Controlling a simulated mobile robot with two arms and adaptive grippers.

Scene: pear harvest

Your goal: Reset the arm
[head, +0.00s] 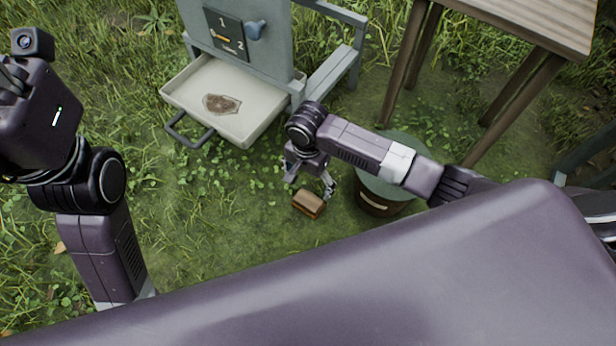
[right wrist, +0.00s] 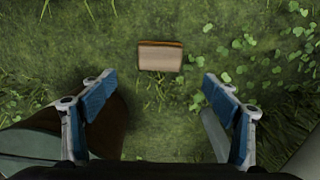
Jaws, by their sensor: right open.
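My right gripper (head: 309,178) hangs low over the grass and points down. In the right wrist view its two blue-padded fingers (right wrist: 160,105) stand wide apart with nothing between them. A small brown block-like object (head: 308,204) lies on the grass just in front of the right gripper. It also shows in the right wrist view as a brown block (right wrist: 160,56) beyond the fingertips, apart from them. My left arm is raised at the left edge of the head view; its fingers cannot be made out clearly.
A grey cabinet (head: 270,65) with lever panel (head: 225,33) has an open drawer (head: 183,95) holding a brown patch (head: 221,104). A barrel with a green lid (head: 405,143) stands close right of the right gripper. A wooden table (head: 540,18) is at the upper right. Grass at the left is open.

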